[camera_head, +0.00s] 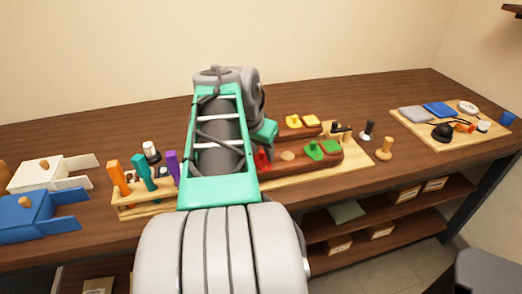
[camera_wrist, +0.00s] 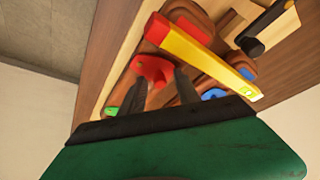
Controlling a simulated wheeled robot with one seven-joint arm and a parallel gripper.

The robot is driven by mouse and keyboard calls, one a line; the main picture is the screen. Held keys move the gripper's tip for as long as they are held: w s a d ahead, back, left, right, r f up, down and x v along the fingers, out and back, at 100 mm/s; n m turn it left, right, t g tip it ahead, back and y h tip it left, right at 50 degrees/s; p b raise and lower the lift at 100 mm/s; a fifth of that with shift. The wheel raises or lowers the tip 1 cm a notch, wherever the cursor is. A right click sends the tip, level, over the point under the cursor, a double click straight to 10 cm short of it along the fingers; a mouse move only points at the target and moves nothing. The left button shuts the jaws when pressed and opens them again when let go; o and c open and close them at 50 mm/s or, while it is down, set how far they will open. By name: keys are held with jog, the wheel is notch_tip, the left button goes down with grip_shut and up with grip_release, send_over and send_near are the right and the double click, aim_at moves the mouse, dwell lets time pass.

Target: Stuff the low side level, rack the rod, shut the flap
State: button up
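A red lobed piece (camera_wrist: 153,68) lies just beyond the fingertips, on a brown saddle panel. A yellow bar with a red end (camera_wrist: 200,52), level-like, lies across the brown panels, to the right of the fingers. In the head view, brown panels (camera_head: 327,160) on a pale board carry green tabs (camera_head: 322,149), yellow tabs (camera_head: 302,121) and a red piece (camera_head: 263,159). My arm hides part of the panels and the gripper there. I cannot tell which piece is the flap.
A wooden rack (camera_head: 145,205) with orange, teal and purple handles stands left of my arm. White (camera_head: 50,172) and blue (camera_head: 35,212) clamp-like blocks lie further left. Black and wooden pegs (camera_head: 384,149) stand right of the panels. A board (camera_head: 455,140) of small items lies far right.

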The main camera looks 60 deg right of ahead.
jog(key=p+v, duration=0.1)
jog(key=v, duration=0.7)
jog(key=shift+p, duration=0.4)
jog(key=shift+f, duration=0.1)
